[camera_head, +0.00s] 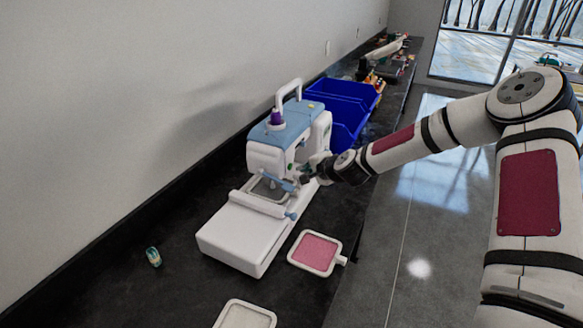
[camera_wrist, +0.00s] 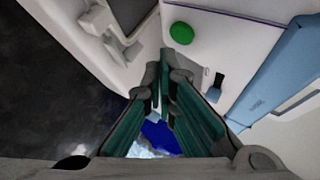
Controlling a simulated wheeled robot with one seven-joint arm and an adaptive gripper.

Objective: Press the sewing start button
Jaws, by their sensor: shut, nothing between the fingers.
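A white and light-blue sewing machine (camera_head: 270,150) stands on the dark counter, with a purple thread spool on top and an embroidery arm at its front. In the wrist view a round green button (camera_wrist: 182,33) shows on the machine's white face. My gripper (camera_wrist: 162,62) is shut and empty. Its fingertips are close to that white face, just below and left of the green button in the picture. I cannot tell whether they touch the face. In the head view my gripper (camera_head: 308,178) is at the machine's right front side, partly hidden by my wrist.
Blue bins (camera_head: 345,105) stand behind the machine. A pink hoop frame (camera_head: 315,252) and a pale frame (camera_head: 245,315) lie on the counter (camera_head: 120,270) in front. A small teal and yellow item (camera_head: 153,257) lies at left. A wall runs along the left.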

